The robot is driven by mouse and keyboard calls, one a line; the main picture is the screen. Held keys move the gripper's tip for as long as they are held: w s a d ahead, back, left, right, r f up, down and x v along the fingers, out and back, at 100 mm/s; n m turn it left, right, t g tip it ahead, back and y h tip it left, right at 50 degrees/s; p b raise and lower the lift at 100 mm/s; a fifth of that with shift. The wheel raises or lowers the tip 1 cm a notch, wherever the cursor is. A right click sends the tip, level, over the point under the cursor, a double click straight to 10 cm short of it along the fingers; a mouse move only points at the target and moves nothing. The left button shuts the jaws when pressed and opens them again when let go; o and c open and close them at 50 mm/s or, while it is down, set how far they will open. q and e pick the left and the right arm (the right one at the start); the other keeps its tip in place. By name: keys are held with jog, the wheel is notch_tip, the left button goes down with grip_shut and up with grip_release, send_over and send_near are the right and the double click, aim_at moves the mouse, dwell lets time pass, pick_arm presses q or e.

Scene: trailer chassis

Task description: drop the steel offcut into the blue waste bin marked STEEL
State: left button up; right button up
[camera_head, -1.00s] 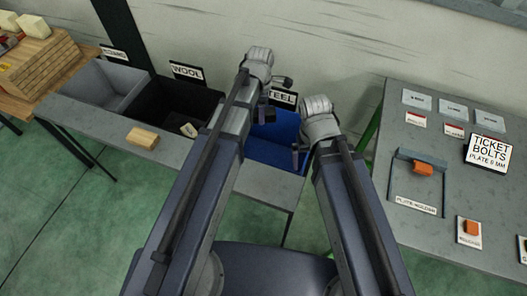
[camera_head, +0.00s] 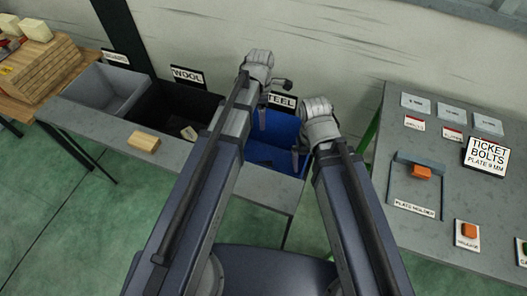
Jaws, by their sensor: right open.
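The blue waste bin (camera_head: 261,152) stands at the right end of the bin row, partly hidden by my arms. Its sign (camera_head: 283,101) is partly covered, with "TEEL" readable. I cannot make out the steel offcut for certain; a dark patch shows low inside the bin.
A black bin marked WOOL (camera_head: 160,108) and a grey bin (camera_head: 103,88) stand to the left. A wooden block (camera_head: 143,142) lies on the ledge in front. The grey table (camera_head: 450,215) at the right holds labels and an orange part (camera_head: 421,172).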

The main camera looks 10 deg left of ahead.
notch_tip(320, 180, up, 7)
jog(key=p, duration=0.6)
jog(key=shift+f, duration=0.15)
notch_tip(320, 180, down, 7)
jog(key=b, duration=0.6)
jog(key=shift+r+b, duration=0.2)
jog(key=shift+b, duration=0.1)
jog(key=shift+f, duration=0.15)
